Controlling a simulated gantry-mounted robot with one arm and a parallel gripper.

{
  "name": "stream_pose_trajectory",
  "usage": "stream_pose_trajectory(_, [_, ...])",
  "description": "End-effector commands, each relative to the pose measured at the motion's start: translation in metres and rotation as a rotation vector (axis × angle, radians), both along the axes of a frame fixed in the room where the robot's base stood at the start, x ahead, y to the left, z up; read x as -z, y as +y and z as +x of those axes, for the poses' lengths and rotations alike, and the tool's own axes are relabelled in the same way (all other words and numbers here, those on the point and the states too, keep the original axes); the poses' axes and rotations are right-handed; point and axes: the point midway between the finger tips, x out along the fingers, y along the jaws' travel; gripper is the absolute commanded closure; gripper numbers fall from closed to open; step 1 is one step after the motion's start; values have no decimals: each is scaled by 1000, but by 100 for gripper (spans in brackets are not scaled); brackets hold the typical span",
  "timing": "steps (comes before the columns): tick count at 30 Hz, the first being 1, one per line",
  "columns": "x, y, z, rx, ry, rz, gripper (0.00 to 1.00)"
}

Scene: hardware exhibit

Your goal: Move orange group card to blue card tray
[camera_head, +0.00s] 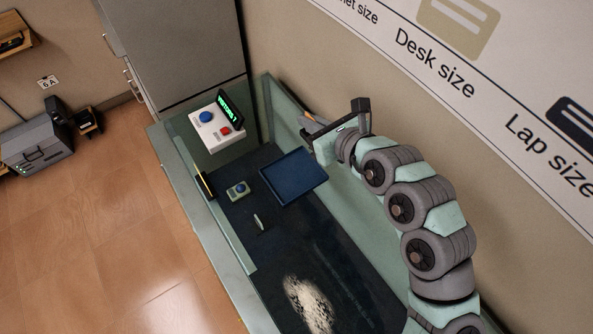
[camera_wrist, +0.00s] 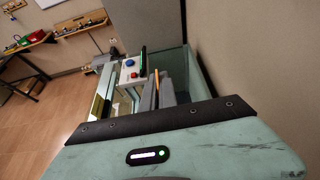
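The orange group card (camera_head: 309,113) shows as a thin orange strip at my gripper, near the back wall of the green case; most of it is hidden. In the wrist view the orange card (camera_wrist: 157,78) stands edge-on between the two grey fingers. My gripper (camera_wrist: 157,93) appears shut on it; the gripper (camera_head: 312,123) is also seen in the head view, above and to the right of the tray. The blue card tray (camera_head: 294,178) is a flat dark-blue square on the dark case floor, with no card visible in it.
A white console (camera_head: 216,130) with blue and red buttons and a green display stands at the case's far end. A small box with a blue button (camera_head: 238,189) and a small pale object (camera_head: 259,222) lie near the tray. Green walls (camera_head: 210,222) edge the case.

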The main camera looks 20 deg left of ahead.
Motion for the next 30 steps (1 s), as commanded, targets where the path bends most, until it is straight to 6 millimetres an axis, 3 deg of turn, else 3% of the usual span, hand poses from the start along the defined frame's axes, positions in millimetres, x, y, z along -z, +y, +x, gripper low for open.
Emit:
stream_pose_trajectory(1, [-6, 19, -1, -6, -11, 0, 100])
stream_pose_trajectory(3, [-19, 37, -1, -1, -15, 9, 100])
stream_pose_trajectory(6, [-28, 52, -3, 2, -17, 19, 100])
stream_pose_trajectory(9, [-24, 57, -4, 6, -14, 25, 100])
stream_pose_trajectory(14, [10, 57, -4, 7, -7, 27, 100])
stream_pose_trajectory(24, [97, 57, -4, 7, -9, 30, 100])
stream_pose_trajectory(30, [126, 55, -3, 9, -13, 27, 100])
